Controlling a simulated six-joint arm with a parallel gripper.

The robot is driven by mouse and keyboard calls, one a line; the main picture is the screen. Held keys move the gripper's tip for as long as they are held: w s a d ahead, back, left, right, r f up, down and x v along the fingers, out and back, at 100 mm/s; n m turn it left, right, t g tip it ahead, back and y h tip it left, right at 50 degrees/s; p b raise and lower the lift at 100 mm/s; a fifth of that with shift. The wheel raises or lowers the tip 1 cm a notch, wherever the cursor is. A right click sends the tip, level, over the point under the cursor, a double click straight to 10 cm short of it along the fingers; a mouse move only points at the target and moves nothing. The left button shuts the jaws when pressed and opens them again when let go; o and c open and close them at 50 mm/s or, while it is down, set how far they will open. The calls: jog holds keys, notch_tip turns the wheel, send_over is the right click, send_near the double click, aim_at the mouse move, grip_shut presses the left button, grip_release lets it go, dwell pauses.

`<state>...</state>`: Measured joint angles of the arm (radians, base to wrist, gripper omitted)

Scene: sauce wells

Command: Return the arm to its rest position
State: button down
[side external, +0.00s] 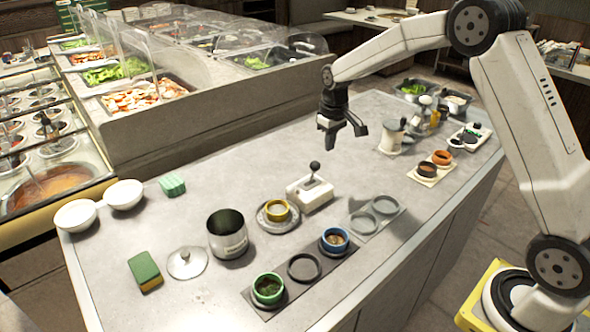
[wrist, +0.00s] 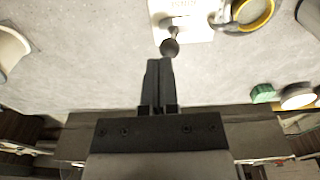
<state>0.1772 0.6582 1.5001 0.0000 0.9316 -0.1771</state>
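My gripper (side external: 331,147) hangs in the air over the back part of the grey counter, fingers pointing down. It is clear of everything on the counter. In the wrist view its two dark fingers (wrist: 160,64) lie side by side with nothing between them, so it looks shut and empty. Below it and toward the front left stands a white block with a black-knobbed lever (side external: 312,188). The black knob (wrist: 170,47) appears just beyond the fingertips in the wrist view.
A glass-fronted food bar (side external: 190,128) rises behind.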

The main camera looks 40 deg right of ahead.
jog(key=s+a+f+t, duration=0.1)
jog(key=s+a, duration=0.3)
jog(key=s, duration=0.8)
jog(key=s+a+t, duration=0.1)
jog(key=s+a, duration=0.4)
jog(key=s, duration=0.6)
jog(key=shift+s+a+f, duration=0.15)
jog(key=shift+s+f, duration=0.2)
jog(key=shift+s, duration=0.05)
